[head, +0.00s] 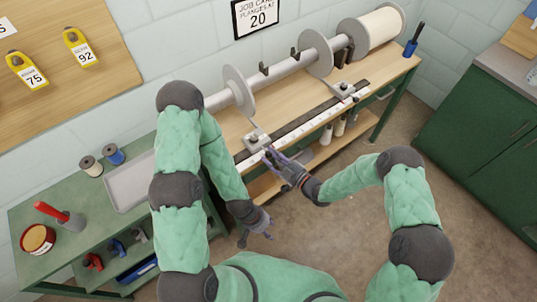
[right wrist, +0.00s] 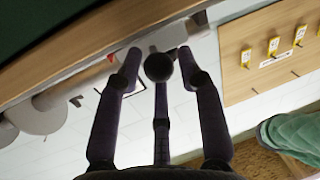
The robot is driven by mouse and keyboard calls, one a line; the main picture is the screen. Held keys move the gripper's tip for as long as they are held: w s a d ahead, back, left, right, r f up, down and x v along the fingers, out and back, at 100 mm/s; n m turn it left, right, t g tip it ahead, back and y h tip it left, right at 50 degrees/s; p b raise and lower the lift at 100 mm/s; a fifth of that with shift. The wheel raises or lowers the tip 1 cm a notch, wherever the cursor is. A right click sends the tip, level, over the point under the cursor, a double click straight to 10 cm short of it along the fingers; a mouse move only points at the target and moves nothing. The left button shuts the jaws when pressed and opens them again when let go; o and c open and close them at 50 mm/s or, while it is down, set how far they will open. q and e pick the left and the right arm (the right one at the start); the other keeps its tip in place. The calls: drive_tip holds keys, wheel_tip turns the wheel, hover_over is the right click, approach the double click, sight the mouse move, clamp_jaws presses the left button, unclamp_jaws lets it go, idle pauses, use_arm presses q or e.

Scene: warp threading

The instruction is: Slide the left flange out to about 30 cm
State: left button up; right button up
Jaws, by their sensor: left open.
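The left flange (head: 238,91) is a grey disc on the long horizontal beam tube (head: 280,68). A slider block (head: 256,140) sits below it on the dark rail beside a white scale (head: 313,118). My right gripper (head: 268,156) is at this slider. In the right wrist view, a dark round knob (right wrist: 158,67) lies between the fingertips of my right gripper (right wrist: 158,55); whether they press on it is unclear. My left gripper (head: 267,228) is open and empty, low in front of the bench.
Another flange (head: 316,53) and a second slider (head: 343,90) are farther right. A cream roll (head: 380,27) ends the beam. The job card (head: 257,16) reads 20. A grey tray (head: 128,182) and spools stand on the green cart at left.

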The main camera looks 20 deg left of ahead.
sight(245, 168)
drive_tip(key=shift+x, duration=0.9)
clamp_jaws()
drive_tip(key=s+a, duration=0.4)
drive_tip(key=s, duration=0.1)
drive_tip(key=s+a, duration=0.2)
drive_tip(key=s, duration=0.1)
drive_tip(key=shift+a+r+b, duration=0.1)
drive_tip(key=shift+a+b, duration=0.1)
drive_tip(key=shift+b, duration=0.15)
unclamp_jaws()
